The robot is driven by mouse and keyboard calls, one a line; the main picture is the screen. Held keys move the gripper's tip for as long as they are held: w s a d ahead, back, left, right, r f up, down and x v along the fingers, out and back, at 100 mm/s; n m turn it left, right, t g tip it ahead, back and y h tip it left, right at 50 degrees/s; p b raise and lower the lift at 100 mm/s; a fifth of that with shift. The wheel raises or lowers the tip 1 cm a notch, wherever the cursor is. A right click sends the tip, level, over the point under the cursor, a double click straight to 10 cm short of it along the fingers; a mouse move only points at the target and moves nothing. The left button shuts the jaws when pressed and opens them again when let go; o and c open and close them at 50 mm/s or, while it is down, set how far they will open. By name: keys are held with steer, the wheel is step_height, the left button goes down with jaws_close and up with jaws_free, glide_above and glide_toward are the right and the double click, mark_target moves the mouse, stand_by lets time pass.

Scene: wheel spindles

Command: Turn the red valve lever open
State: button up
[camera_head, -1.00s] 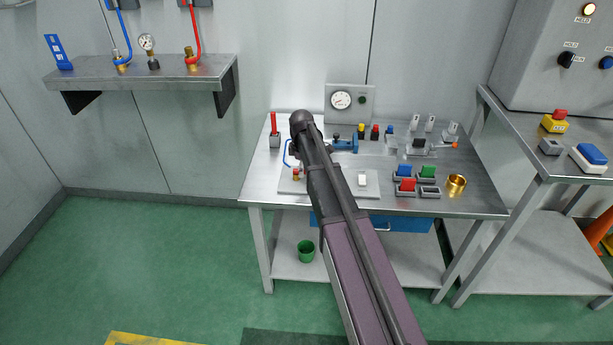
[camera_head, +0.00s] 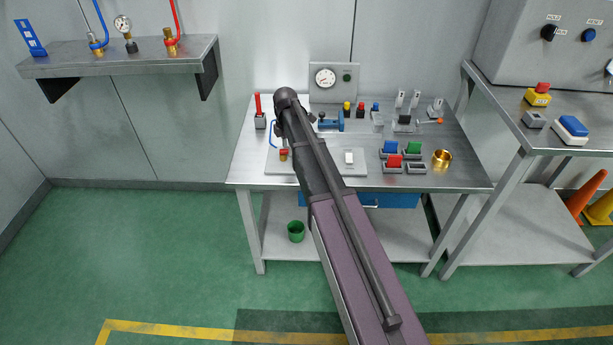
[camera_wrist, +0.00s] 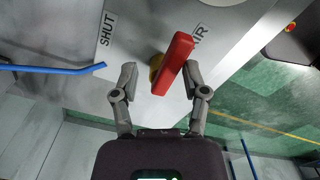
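The red valve lever (camera_wrist: 175,65) fills the middle of the wrist view, with a brass part just behind it. It lies between the fingers of my gripper (camera_wrist: 160,78), closer to the right finger. A gap shows on the left side; whether the right finger touches it I cannot tell. The fingers are spread apart. A "SHUT" label (camera_wrist: 106,28) is left of the lever, and an "AIR" label (camera_wrist: 199,38) is partly covered by it. In the head view the red-topped brass valve (camera_head: 284,154) sits on the bench plate (camera_head: 320,170); my fingers are not clearly visible there.
A blue pipe (camera_wrist: 55,69) runs beside the left finger. A second table (camera_head: 500,100) stands to the right.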

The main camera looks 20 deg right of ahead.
steer(key=n, duration=0.4)
steer(key=shift+w+a, duration=0.1)
steer(key=shift+w, duration=0.3)
step_height(320, 180, up, 14)
steer(key=p, duration=1.4)
steer(key=s+a+f+m+b, duration=0.1)
steer(key=s+m, duration=2.3)
steer(key=s, duration=0.4)
steer(key=shift+s+a, duration=0.15)
steer(key=shift+s, duration=0.25)
steer(key=shift+w, duration=0.1)
steer(key=w+d+n, duration=0.1)
steer(key=w+n, duration=1.9)
steer(key=w, duration=0.8)
steer(key=shift+d+r+p, duration=0.25)
steer(key=shift+r+p, duration=0.15)
